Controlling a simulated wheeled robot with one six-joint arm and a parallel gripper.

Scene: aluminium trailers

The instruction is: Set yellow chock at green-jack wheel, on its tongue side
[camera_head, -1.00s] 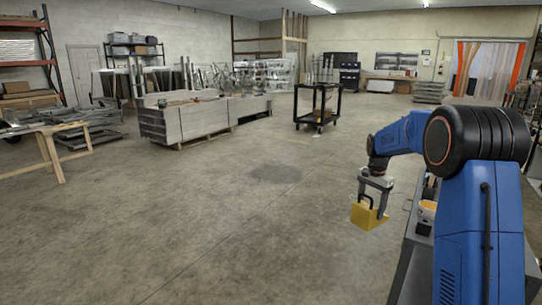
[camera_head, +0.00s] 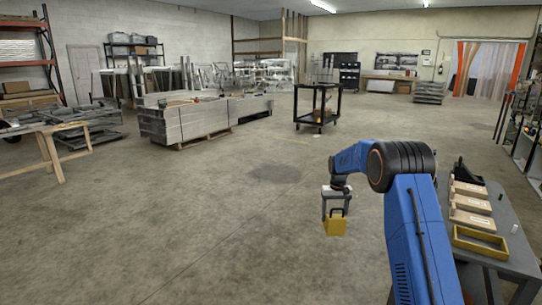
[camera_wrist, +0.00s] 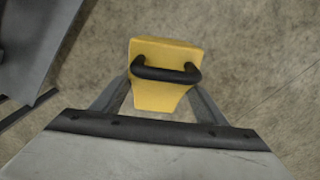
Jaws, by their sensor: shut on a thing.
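The yellow chock (camera_head: 335,226) is a wedge block with a black loop handle on top. My gripper (camera_head: 336,206) is shut on it and holds it in front of my arm, over the concrete floor. In the wrist view the chock (camera_wrist: 160,97) sits between the two grey fingers, with its black handle across it. The floor shows beyond it. I cannot make out a green jack or its wheel in either current view.
At the right a grey table (camera_head: 516,252) carries a yellow tray (camera_head: 481,243) and several wooden boxes. A black cart (camera_head: 317,108) stands at the back. Stacked panels (camera_head: 183,122) and a wooden trestle (camera_head: 48,155) are at the left. The middle floor is clear.

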